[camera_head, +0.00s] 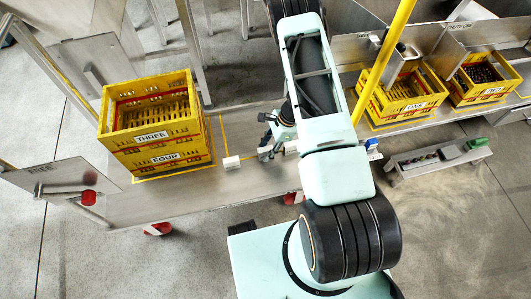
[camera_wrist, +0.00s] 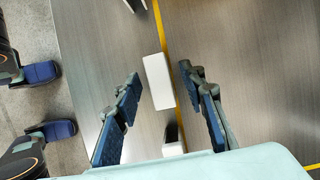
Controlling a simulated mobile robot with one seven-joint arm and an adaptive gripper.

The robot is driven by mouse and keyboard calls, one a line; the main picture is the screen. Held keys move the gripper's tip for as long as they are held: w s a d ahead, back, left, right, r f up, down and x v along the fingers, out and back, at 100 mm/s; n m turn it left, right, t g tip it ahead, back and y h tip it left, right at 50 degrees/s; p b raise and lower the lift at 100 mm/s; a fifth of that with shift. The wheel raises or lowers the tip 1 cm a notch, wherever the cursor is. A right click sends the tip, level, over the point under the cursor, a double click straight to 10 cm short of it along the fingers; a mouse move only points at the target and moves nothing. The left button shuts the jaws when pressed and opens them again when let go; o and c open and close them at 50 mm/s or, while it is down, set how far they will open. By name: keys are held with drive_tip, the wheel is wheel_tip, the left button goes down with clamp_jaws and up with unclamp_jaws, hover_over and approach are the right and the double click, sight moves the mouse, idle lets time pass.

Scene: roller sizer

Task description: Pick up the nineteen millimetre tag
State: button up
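A small white block (camera_head: 231,162) sits on the grey metal bench, left of my gripper (camera_head: 266,148). Another pale piece (camera_head: 291,147) shows just right of the gripper, partly hidden by my arm. In the wrist view my gripper (camera_wrist: 159,74) is open, with its blue-padded fingers apart. A plain white block (camera_wrist: 158,82) appears between the fingertips, beside a yellow line, and neither finger appears to touch it. A second white piece with a dark face (camera_wrist: 172,138) is nearer, partly hidden by the gripper body. No readable size marking shows, so I cannot tell which is the nineteen millimetre tag.
Stacked yellow crates marked THREE and FOUR (camera_head: 152,137) stand left on the bench (camera_head: 130,207). Crates ONE (camera_head: 407,107) and TWO (camera_head: 490,92) stand right, beyond a yellow post (camera_head: 385,58). Bench between is mostly clear.

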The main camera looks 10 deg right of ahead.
drive_tip(key=shift+a+f, duration=0.2)
drive_tip(key=shift+f, duration=0.35)
clamp_jaws()
